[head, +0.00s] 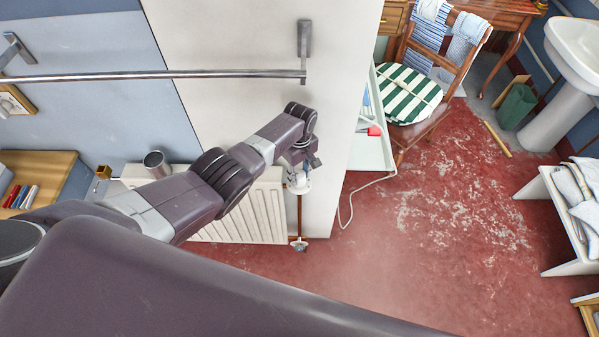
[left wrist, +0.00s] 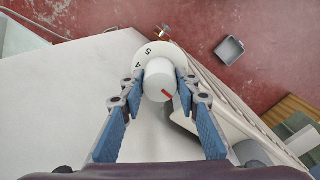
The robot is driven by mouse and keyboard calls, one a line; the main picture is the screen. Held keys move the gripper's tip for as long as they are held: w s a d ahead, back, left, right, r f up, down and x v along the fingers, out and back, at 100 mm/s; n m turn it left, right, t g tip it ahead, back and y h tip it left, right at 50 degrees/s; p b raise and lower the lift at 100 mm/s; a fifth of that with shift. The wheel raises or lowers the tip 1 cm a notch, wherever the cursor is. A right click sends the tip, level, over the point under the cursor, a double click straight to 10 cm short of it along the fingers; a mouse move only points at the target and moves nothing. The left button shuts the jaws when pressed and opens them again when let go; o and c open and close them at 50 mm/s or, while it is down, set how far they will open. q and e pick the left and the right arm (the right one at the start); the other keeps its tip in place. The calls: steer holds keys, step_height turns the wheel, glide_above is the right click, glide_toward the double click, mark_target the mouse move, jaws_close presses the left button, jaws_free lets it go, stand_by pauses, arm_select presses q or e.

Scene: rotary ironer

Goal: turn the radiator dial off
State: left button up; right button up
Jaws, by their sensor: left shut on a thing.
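The white radiator (head: 262,208) stands low against the pale wall, partly hidden behind my left arm. Its dial (left wrist: 158,79) is a white round knob with a red mark, on a white collar (left wrist: 126,63) where the numbers 4 and 5 show. In the left wrist view, my left gripper (left wrist: 159,88) has its blue-padded fingers on both sides of the knob and is shut on it. The red mark points to the lower right part of the knob. In the head view the gripper (head: 299,182) is at the radiator's right end. My right gripper is not in view.
A metal rail (head: 150,76) runs along the wall above my arm. A chair with a striped cushion (head: 409,93) and a white cable (head: 350,200) are to the right. The red floor (head: 430,250) is mostly open.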

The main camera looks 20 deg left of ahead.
mark_target(299, 173)
arm_select(q)
steer(key=n, duration=0.5)
steer(key=shift+w+a+r+p, duration=0.1)
steer(key=shift+w+p, duration=0.05)
steer(key=shift+p, duration=0.2)
steer(key=shift+n, duration=0.4)
steer(key=o, duration=1)
steer(key=shift+o, duration=0.8)
step_height(299, 173, up, 12)
